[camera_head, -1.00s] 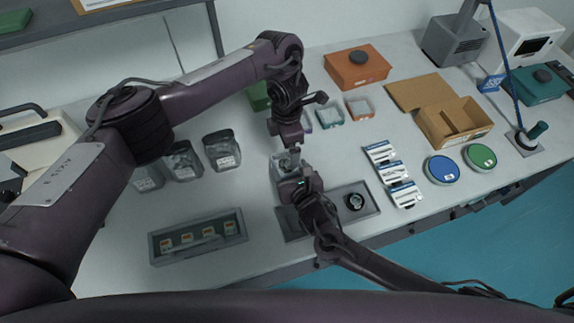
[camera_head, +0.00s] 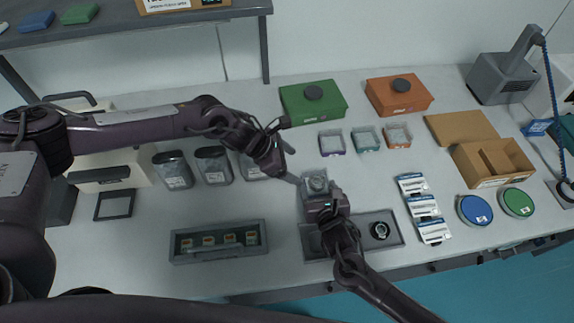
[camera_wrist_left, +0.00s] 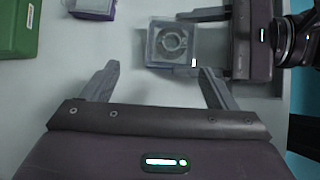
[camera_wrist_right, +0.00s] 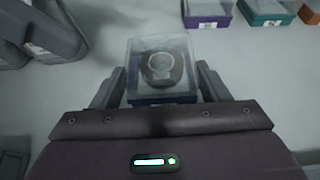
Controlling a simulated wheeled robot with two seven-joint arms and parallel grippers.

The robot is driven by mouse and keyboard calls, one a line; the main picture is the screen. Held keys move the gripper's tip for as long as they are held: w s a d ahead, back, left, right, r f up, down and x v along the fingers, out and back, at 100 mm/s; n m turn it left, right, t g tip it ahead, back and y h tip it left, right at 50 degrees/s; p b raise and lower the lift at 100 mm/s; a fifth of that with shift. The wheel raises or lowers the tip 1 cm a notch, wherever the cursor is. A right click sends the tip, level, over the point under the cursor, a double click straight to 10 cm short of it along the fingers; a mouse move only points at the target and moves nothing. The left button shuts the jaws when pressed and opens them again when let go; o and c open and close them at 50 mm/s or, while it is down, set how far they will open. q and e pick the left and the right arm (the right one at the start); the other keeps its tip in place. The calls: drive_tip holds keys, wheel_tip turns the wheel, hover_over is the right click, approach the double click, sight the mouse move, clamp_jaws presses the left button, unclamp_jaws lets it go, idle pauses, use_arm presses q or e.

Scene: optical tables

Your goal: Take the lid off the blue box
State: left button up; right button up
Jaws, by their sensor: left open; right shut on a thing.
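The blue box is a small clear-topped case with a blue base (camera_wrist_right: 155,100). It stands at the middle of the table in the head view (camera_head: 316,180). Its clear square lid (camera_wrist_right: 160,50) appears to be on, with a ring-shaped thing showing through it. My right gripper (camera_wrist_right: 160,84) is shut on the box low down, one finger on each side. My left gripper (camera_head: 296,180) is open and empty, just left of the box. In the left wrist view the box (camera_wrist_left: 160,32) lies beyond the left fingertips (camera_wrist_left: 157,68), apart from them.
Small cases with purple (camera_head: 332,143), teal (camera_head: 366,140) and orange (camera_head: 398,137) bases stand behind. Glass jars (camera_head: 213,166) are at left. A grey tray (camera_head: 185,256) and a grey plate with a round dark part (camera_head: 380,230) lie in front. White-blue packs (camera_head: 424,208) lie at right.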

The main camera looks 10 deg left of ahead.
sight(317, 179)
use_arm(q)
drive_tip(key=shift+h, duration=0.6)
drive_tip(key=x, duration=0.3)
drive_tip(key=s+x, duration=0.1)
drive_tip(key=x, duration=0.6)
drive_tip(key=shift+s+d+f, duration=0.1)
drive_tip(key=shift+d+f, duration=0.05)
drive_tip(key=shift+d, duration=0.2)
drive_tip(key=c, duration=0.9)
drive_tip(key=shift+o, duration=0.2)
